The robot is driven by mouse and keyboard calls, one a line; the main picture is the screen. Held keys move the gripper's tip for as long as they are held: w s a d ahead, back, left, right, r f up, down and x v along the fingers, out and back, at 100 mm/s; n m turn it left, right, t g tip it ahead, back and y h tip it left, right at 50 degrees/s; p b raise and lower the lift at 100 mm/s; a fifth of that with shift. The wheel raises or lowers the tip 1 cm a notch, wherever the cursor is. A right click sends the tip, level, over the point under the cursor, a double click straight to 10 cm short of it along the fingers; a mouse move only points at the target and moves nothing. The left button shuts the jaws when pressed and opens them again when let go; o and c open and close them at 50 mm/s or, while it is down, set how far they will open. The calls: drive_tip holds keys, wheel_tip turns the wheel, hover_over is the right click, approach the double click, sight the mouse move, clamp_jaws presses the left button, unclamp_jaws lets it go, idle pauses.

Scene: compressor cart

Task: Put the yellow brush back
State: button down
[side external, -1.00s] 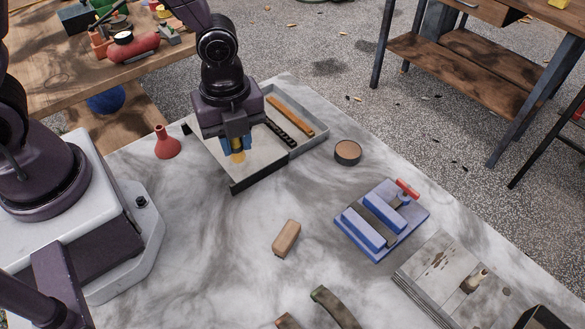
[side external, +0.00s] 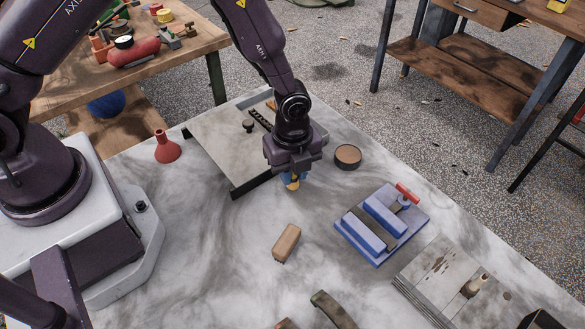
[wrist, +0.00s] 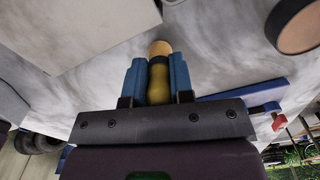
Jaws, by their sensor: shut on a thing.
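My gripper (side external: 291,176) is shut on the yellow brush and holds it over the marble table, right of the grey tray's lid (side external: 215,140). In the wrist view the blue fingers (wrist: 158,82) close on both sides of the yellow brush (wrist: 159,85), and its rounded tan end sticks out beyond them. In the side view only a bit of yellow (side external: 292,185) shows below the gripper. The tray's open part behind my arm holds a dark slotted strip (side external: 260,119) and an orange-brown stick, mostly hidden. The lid has a small dark knob (side external: 248,125).
A round brown-topped tin (side external: 347,156) stands close right of my gripper. A blue vise-like fixture (side external: 382,224) is further right, and a tan block (side external: 286,243) lies in front. A red funnel (side external: 167,147) stands at left. Bare marble lies between them.

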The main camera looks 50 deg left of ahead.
drive_tip(key=c, duration=1)
unclamp_jaws()
drive_tip(key=shift+f, duration=0.1)
wheel_tip(320, 180, up, 12)
drive_tip(key=shift+r, duration=0.25)
drive_tip(key=s+a+r+n+t, duration=0.2)
drive_tip(key=s+a+r+n, duration=0.3)
drive_tip(key=s+r+n, duration=0.3)
drive_tip(key=s+a+r+n+t, duration=0.3)
drive_tip(key=s+a+r+n, duration=0.2)
drive_tip(key=s+r+n, duration=0.4)
wheel_tip(320, 180, up, 4)
drive_tip(key=n, duration=0.4)
drive_tip(key=shift+a+f+t, duration=0.25)
drive_tip(key=shift+t, duration=0.05)
